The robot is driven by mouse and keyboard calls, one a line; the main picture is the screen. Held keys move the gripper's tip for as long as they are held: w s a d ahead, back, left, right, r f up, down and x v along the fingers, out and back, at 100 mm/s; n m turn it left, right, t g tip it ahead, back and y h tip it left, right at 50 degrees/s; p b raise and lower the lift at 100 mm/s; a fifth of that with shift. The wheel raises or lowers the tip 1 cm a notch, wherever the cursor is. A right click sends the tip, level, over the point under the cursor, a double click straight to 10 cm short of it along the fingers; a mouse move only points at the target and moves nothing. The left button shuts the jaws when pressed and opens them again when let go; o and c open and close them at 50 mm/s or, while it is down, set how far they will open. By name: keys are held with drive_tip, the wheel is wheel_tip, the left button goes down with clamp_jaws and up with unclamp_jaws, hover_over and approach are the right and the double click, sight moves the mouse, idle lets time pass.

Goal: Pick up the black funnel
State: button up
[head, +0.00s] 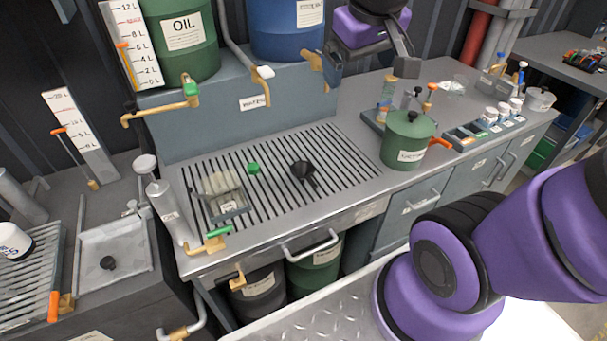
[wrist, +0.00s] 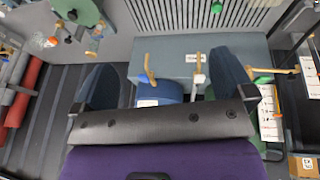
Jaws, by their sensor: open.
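The black funnel (head: 303,170) lies on the slotted drain grate of the grey bench in the head view, with its narrow end towards the lower right. I cannot make it out in the wrist view.
A green knob or cap (head: 253,168) sits left of the funnel, beside a small clear container (head: 228,205). A green can (head: 408,140) stands to the right. The green oil drum (head: 182,35) and blue drum (head: 288,28) stand on a raised block behind. The grate around the funnel is mostly free.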

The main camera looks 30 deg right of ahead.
drive_tip(key=w+f+n+g, duration=0.1)
drive_tip(key=w+f+g, duration=0.1)
drive_tip(key=w+f, duration=0.8)
drive_tip(key=n+g+y, duration=0.1)
drive_tip(key=g, duration=0.1)
hover_over(303, 169)
drive_tip(key=f, duration=1.6)
drive_tip(key=shift+w+d, duration=0.15)
drive_tip(key=shift+d, duration=0.1)
drive_tip(key=shift+w+a+f+y, duration=0.1)
drive_tip(key=shift+a+f+y, duration=0.15)
drive_tip(key=shift+f, duration=0.35)
wheel_tip(303, 169, down, 5)
drive_tip(key=shift+s+f, duration=0.2)
drive_tip(key=shift+f, duration=1.2)
drive_tip(key=shift+s+f, duration=0.15)
drive_tip(key=shift+f, duration=1.2)
drive_tip(key=c, duration=1)
